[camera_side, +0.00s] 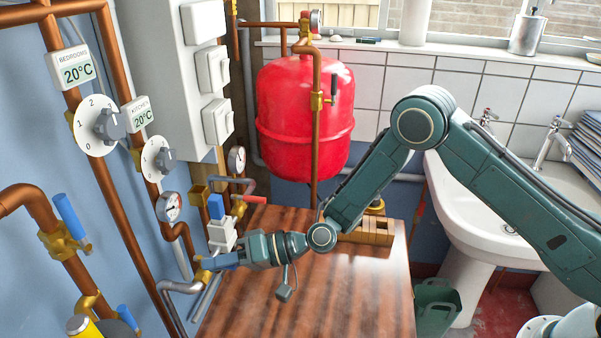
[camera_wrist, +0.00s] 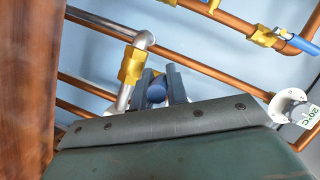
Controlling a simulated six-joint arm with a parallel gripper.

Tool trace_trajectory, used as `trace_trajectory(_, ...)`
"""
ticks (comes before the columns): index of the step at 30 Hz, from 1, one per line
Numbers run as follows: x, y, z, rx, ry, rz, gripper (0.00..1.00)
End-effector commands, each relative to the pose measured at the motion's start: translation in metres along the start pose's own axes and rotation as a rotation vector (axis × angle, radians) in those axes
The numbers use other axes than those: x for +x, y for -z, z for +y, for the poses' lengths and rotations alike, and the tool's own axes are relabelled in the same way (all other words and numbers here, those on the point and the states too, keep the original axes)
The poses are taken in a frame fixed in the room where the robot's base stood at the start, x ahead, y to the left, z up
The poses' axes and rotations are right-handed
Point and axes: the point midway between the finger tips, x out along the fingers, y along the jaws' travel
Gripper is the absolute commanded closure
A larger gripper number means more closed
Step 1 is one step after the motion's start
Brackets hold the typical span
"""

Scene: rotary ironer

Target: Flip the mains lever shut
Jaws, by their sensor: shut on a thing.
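A brass valve (camera_side: 203,276) sits on a silver pipe low at the wall, by the left edge of the wooden worktop. It also shows in the wrist view (camera_wrist: 131,66). My gripper (camera_side: 222,262) reaches to it from the right, nearly level. In the wrist view my gripper (camera_wrist: 164,88) has its fingers closed around a blue lever (camera_wrist: 156,93) beside this valve. The fingers hide much of the lever, so its exact angle is hard to tell. No label marking it as the mains shows.
Other blue levers stand on a valve at the left (camera_side: 70,216) and at the bottom left (camera_side: 127,316). A white valve body (camera_side: 221,236) and a red lever (camera_side: 256,199) are close above my gripper. The wooden worktop (camera_side: 310,295) is mostly clear.

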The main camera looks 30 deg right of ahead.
Motion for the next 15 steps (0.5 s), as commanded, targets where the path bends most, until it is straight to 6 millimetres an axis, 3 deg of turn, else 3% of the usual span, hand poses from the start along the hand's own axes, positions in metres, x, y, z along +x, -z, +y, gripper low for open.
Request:
trace_trajectory(13, -0.0008, 0.0013, 0.0014, -0.013, 0.016, -0.025, 1.0)
trace_trajectory(14, -0.0008, 0.0013, 0.0014, -0.013, 0.016, -0.025, 0.81)
trace_trajectory(15, -0.0009, 0.0014, 0.0013, -0.013, 0.016, -0.025, 0.73)
